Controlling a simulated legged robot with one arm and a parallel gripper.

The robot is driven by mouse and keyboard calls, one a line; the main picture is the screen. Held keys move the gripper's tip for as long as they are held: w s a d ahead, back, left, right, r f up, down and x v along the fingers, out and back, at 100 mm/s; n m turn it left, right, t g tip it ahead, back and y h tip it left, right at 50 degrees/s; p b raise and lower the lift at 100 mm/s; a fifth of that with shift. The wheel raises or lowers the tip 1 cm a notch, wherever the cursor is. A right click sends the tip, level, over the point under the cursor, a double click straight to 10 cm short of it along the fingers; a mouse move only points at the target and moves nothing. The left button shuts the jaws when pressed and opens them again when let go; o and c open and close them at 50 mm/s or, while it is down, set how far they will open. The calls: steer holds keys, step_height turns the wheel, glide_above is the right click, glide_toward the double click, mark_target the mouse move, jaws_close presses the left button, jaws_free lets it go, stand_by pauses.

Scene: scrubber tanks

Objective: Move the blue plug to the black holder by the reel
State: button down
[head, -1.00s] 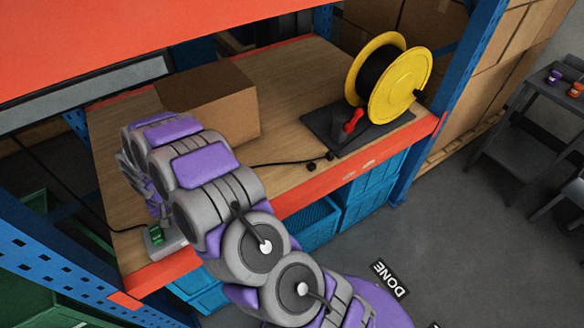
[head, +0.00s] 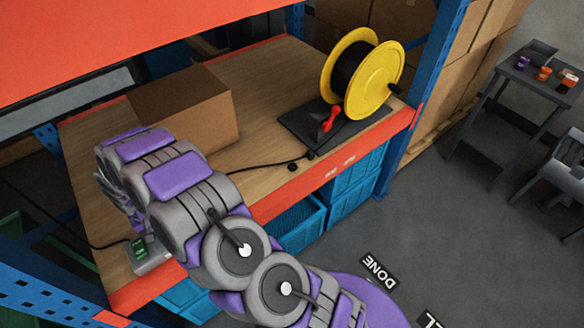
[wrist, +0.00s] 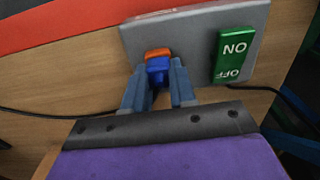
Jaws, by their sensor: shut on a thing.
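The blue plug (wrist: 158,72) sits between the fingertips of my gripper (wrist: 159,88) in the wrist view, at an orange socket (wrist: 157,52) on a grey outlet box (wrist: 190,27). My gripper is shut on the plug, which appears seated against the socket. In the head view my arm hides the plug and gripper; the outlet box (head: 154,262) shows at the shelf's front left. The yellow reel (head: 375,80) stands at the shelf's right end on a dark base (head: 345,135). A black holder (head: 318,110) seems to stand by the reel, beside a red handle (head: 330,118).
A cardboard box (head: 190,105) stands mid-shelf. A black cable with a dark end (head: 293,167) lies along the shelf's front. Blue bins (head: 350,185) are below.

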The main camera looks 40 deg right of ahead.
steer(key=shift+r+p, duration=0.35)
steer(key=shift+r, duration=0.75)
stand_by(0.8)
steer(key=shift+r+p, duration=0.55)
steer(key=shift+r, duration=1.4)
